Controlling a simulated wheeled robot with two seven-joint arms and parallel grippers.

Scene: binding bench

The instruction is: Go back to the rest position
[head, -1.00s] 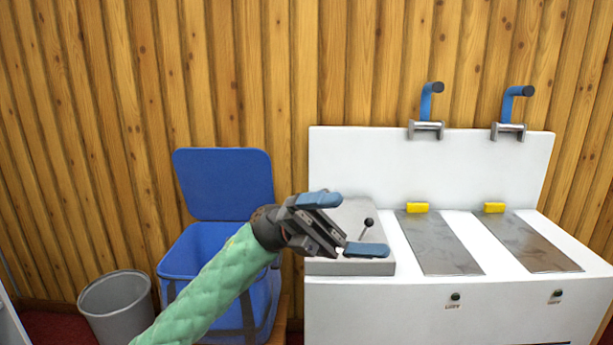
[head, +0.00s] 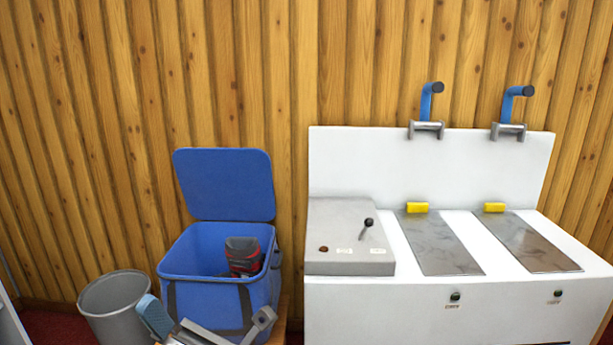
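My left gripper (head: 207,318) is low in the head view, at the bottom edge, in front of the blue box. Its blue-padded finger is at the left and a grey finger part is at the right, with a wide gap between them. It looks open and I see nothing held between the fingers. The rest of the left arm is below the picture. My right gripper is not in view.
The blue box (head: 207,308) stands with its lid (head: 224,185) up, and a black and red object (head: 243,255) is inside. A grey bin (head: 118,310) is at its left. A white bench (head: 340,310) with a grey lever box (head: 345,225) and metal plates (head: 440,245) is at right.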

